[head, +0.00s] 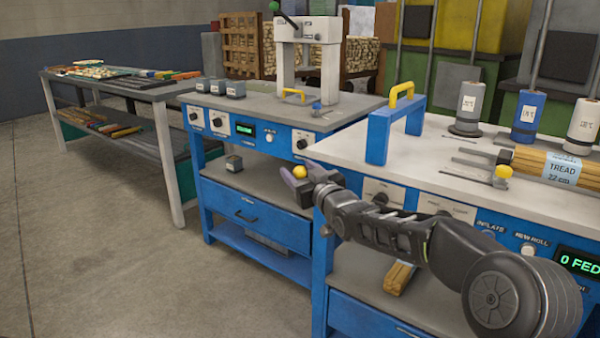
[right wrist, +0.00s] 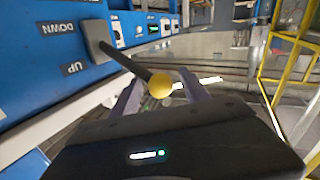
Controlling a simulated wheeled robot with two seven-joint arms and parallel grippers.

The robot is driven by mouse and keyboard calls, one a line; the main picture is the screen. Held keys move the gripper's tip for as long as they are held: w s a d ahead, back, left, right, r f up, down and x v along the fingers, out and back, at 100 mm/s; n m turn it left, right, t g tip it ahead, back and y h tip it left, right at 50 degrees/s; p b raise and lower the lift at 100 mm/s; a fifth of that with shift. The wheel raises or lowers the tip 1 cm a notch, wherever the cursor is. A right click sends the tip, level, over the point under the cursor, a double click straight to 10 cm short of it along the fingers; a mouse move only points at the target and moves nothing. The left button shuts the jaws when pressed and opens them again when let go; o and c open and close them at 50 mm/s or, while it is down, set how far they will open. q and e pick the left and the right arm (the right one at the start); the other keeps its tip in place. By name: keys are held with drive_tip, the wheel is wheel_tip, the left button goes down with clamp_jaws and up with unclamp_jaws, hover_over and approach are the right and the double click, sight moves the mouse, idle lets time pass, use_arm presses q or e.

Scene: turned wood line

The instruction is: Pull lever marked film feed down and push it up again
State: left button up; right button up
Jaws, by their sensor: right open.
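A black lever (right wrist: 128,62) with a yellow ball knob (right wrist: 158,85) sticks out from a blue panel beside labels reading UP and DOWN, which appear upside down in the right wrist view. No film feed label is readable there. My right gripper (right wrist: 157,98) is open, with its two purple fingers on either side of the knob; I cannot tell whether either touches it. In the head view the yellow knob (head: 299,172) shows between the fingers of my right gripper (head: 298,180), and the lever's shaft is hidden. My left gripper is not in view.
A blue bench (head: 345,150) with a yellow-topped handle (head: 401,92) and several rolls stands at the right. A second blue bench (head: 245,225) with a press (head: 308,50) stands behind. The floor (head: 100,270) at left is clear.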

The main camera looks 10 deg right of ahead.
drive_tip(key=shift+c, duration=0.2)
clamp_jaws()
drive_tip(key=shift+a+f, duration=0.1)
drive_tip(key=shift+f, duration=0.05)
idle(1.0)
